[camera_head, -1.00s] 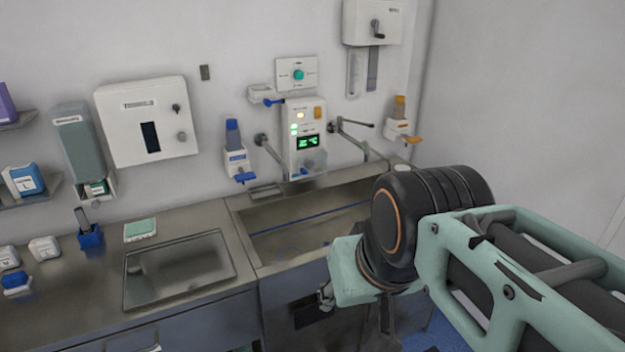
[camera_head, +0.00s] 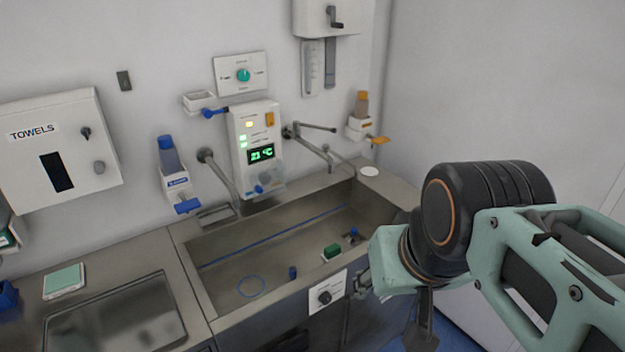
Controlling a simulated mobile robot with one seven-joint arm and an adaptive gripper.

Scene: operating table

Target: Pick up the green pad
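A pale green pad (camera_head: 65,279) lies flat in a white holder on the steel counter, at the left, behind a shallow steel tray. A smaller dark green block with a white base (camera_head: 331,252) lies in the sink basin at the right; I cannot tell whether it is a pad or a brush. My gripper (camera_head: 420,335) hangs at the lower right, in front of the sink's front panel, apart from both. Its dark fingers point down and are partly cut by the frame's edge; I cannot tell how far they are apart.
A towel box (camera_head: 60,150) hangs at the left. The steel tray (camera_head: 118,318) looks empty.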

